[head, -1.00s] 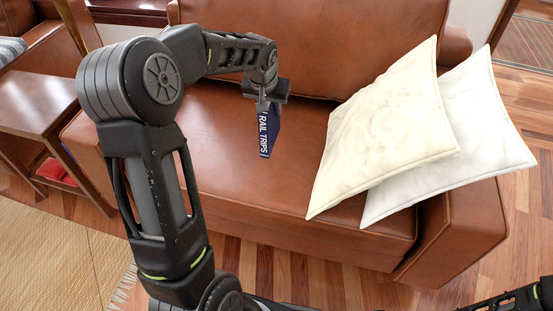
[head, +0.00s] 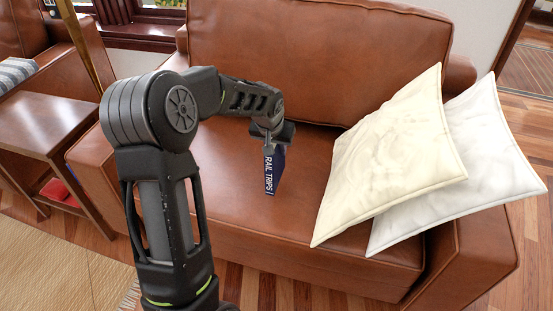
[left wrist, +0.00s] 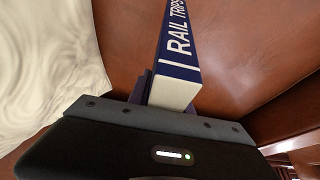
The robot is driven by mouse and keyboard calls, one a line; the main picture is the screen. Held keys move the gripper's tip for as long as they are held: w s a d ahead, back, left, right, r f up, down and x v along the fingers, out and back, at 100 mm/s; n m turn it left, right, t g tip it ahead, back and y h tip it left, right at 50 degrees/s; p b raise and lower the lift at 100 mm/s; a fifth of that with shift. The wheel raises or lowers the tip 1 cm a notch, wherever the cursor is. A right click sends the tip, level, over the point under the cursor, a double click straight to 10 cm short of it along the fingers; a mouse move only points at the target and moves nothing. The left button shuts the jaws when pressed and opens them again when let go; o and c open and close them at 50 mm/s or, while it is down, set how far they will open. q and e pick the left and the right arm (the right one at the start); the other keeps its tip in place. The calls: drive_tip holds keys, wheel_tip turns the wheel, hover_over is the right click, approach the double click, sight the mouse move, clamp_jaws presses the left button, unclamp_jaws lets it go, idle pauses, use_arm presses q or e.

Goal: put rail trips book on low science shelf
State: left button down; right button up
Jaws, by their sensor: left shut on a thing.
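The dark blue rail trips book (head: 274,170) hangs from my left gripper (head: 272,140) over the seat of the brown leather sofa. Its spine with white "RAIL TRIPS" lettering faces the head camera. In the left wrist view the book (left wrist: 178,45) sticks out beyond the gripper body, spine and pale end showing. My left gripper is shut on it; the fingertips are mostly hidden. My right gripper is not in view, and no science shelf shows in these frames.
The brown sofa (head: 235,165) fills the middle. A cream cushion (head: 390,155) and a white cushion (head: 455,180) lean at its right. A wooden side table (head: 45,125) with a red thing (head: 60,192) on its lower shelf stands left. Wood floor shows at the right.

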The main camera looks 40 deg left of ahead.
use_arm(q)
drive_tip(key=shift+f+b, duration=0.5)
drive_tip(key=shift+f, duration=1.75)
drive_tip(key=shift+f, duration=0.1)
drive_tip(key=c, duration=1.2)
unclamp_jaws()
drive_tip(key=shift+o, duration=0.2)
